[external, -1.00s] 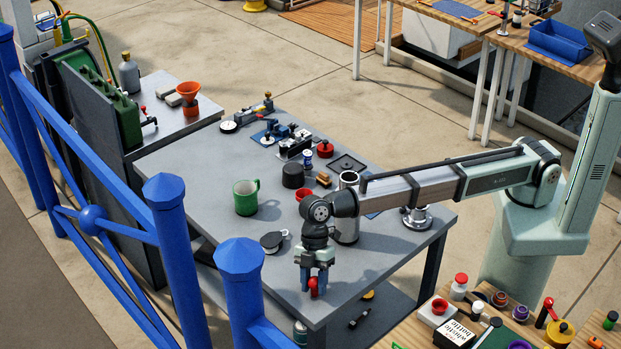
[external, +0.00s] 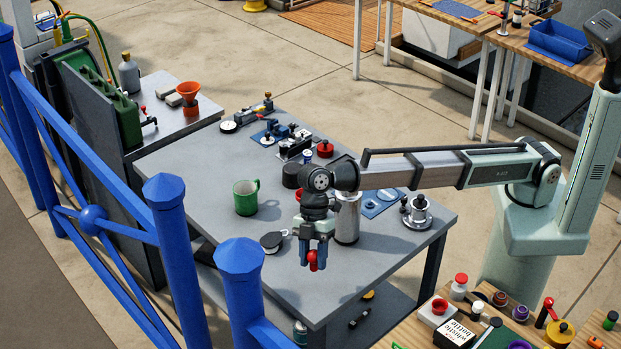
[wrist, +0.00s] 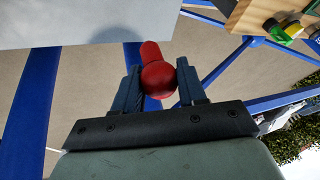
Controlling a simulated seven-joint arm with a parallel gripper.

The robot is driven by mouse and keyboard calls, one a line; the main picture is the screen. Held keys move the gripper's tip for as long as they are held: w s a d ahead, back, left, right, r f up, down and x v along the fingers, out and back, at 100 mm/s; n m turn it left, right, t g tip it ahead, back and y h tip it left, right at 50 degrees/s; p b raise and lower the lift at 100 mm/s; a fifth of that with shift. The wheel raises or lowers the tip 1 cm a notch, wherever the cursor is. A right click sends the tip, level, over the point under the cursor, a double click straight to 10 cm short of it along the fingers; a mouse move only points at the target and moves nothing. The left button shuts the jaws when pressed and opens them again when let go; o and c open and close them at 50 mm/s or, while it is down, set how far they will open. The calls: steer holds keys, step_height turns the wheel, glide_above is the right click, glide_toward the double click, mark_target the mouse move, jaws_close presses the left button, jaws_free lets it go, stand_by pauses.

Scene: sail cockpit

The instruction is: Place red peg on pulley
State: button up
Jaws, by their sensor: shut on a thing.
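The red peg (external: 313,262) is held between the blue fingers of my gripper (external: 313,256), above the front part of the grey table. In the wrist view the peg (wrist: 158,74) shows a round knob end between the fingertips (wrist: 160,82), with a narrower shaft reaching away. A small dark, rounded piece with a pale loop, which looks like the pulley (external: 271,242), lies flat on the table just left of my gripper. I cannot confirm that it is the pulley. The peg is apart from it.
A green mug (external: 246,197) stands behind and left. A silver cylinder (external: 347,222) stands close to the right of my gripper, and a silver winch-like piece (external: 417,212) is farther right. Blue railings (external: 178,255) run along the left. The table front (external: 315,300) is clear.

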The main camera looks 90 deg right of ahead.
steer(key=w+d+r+m, duration=0.1)
steer(key=w+d, duration=0.3)
steer(key=d, duration=0.2)
steer(key=w+d+r+m, duration=0.1)
steer(key=w+d, duration=0.3)
steer(key=d, duration=0.2)
steer(key=w+d+r+t, duration=0.1)
steer(key=w+d, duration=0.3)
steer(key=d, duration=0.2)
steer(key=shift+w+d+r+m, duration=0.2)
steer(key=shift+w+r+m, duration=0.1)
steer(key=shift+w+m, duration=0.1)
glide_above(269, 245)
steer(key=d, duration=0.2)
steer(key=shift+n, duration=0.4)
steer(key=shift+s+d+f, duration=0.1)
steer(key=shift+s+f, duration=0.05)
steer(key=shift+f, duration=2.35)
steer(key=shift+s+d+f, duration=0.1)
steer(key=shift+f, duration=2.35)
steer(key=shift+f, duration=0.2)
steer(key=o, duration=1)
steer(key=shift+r, duration=0.15)
steer(key=v, duration=1.2)
steer(key=shift+w+r, duration=0.1)
steer(key=shift+w, duration=0.05)
